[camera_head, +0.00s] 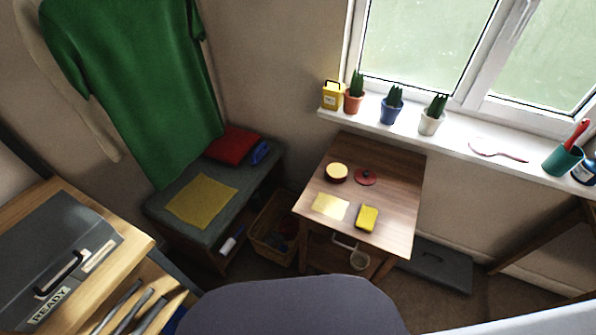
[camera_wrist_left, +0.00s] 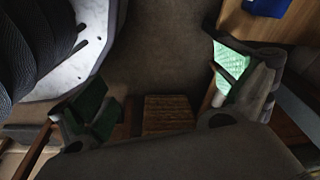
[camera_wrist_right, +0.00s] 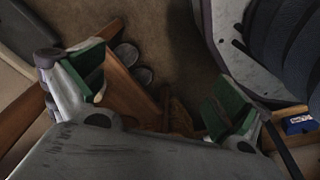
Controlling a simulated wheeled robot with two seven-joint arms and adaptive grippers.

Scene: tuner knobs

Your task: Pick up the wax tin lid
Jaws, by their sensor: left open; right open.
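The wax tin lid looks like the small dark red disc (camera_head: 366,177) with a knob on top, lying on the small wooden table (camera_head: 400,160). The open tin (camera_head: 336,173), with pale yellow wax inside, stands just left of it, apart from it. My left gripper (camera_wrist_left: 163,95) is open and empty in the left wrist view, over the floor. My right gripper (camera_wrist_right: 160,88) is open and empty in the right wrist view, also over the floor. Neither gripper shows in the head view, and neither is near the lid.
A yellow cloth (camera_head: 330,206) and a yellow sponge (camera_head: 367,217) lie on the table's front half. The windowsill (camera_head: 470,143) behind holds potted cacti (camera_head: 391,104). A bench (camera_head: 200,215) and wicker basket (camera_head: 272,228) stand left. A grey toolbox (camera_head: 60,260) sits front left.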

